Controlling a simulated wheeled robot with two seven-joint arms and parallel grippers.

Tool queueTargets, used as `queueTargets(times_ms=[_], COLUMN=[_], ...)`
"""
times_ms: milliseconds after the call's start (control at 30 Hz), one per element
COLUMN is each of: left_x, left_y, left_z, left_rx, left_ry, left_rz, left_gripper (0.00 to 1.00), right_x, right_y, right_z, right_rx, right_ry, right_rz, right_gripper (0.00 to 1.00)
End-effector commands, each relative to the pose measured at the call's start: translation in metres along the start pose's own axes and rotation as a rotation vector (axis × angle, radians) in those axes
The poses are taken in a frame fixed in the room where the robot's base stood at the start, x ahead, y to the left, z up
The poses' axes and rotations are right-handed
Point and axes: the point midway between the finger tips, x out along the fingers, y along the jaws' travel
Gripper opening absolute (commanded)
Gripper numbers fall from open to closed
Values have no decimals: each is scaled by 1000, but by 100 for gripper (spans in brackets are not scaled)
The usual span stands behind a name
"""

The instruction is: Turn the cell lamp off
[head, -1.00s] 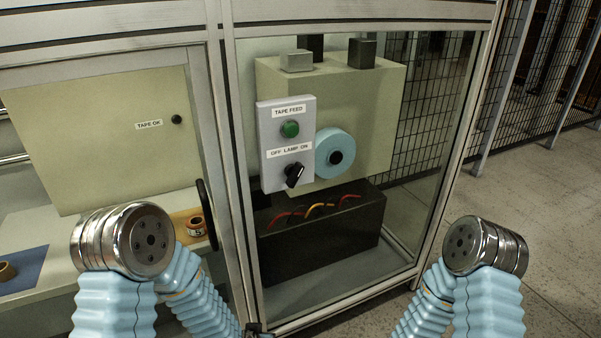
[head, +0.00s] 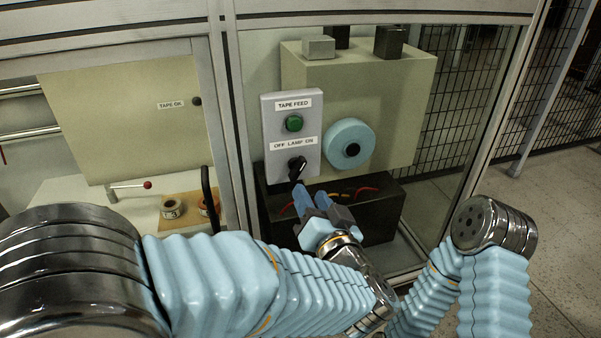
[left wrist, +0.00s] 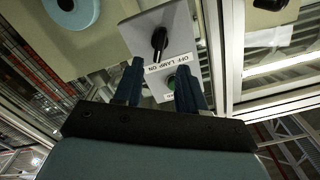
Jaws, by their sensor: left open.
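A grey switch panel (head: 292,135) carries a black lamp knob (head: 297,167) below the label "OFF LAMP ON" (head: 293,144). The knob's upper end leans right, towards ON. My left gripper (head: 312,198) is open and empty, just below and slightly right of the knob in the head view. In the left wrist view, the picture is upside down; the knob (left wrist: 159,41) is ahead of the open fingers (left wrist: 160,80), apart from them. My right gripper is out of view; only part of its arm shows.
A green TAPE FEED button (head: 294,123) sits above the knob. A blue tape roll (head: 348,144) is right of the panel. A dark box (head: 385,205) with red and yellow wires lies below. Frame posts (head: 232,120) stand to the left.

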Motion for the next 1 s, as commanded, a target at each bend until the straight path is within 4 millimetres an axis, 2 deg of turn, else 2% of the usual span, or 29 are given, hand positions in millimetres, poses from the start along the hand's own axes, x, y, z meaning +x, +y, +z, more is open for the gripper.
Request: queueTargets(times_ms=[100,333,500,767,867,1000], left_x=[29,69,81,83,82,82], left_y=[-1,0,0,1,1,1], left_z=[0,0,0,0,0,0], left_rx=[0,-1,-1,-1,-1,-1], left_ry=[-3,-2,0,0,0,0], left_rz=[-3,0,1,2,2,2], left_gripper=[40,40,40,40,28,7], right_x=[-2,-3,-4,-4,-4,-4], right_y=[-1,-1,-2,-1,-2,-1], right_z=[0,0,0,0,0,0], right_rx=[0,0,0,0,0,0], right_ry=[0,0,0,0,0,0], right_rz=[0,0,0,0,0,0], right_gripper=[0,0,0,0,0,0])
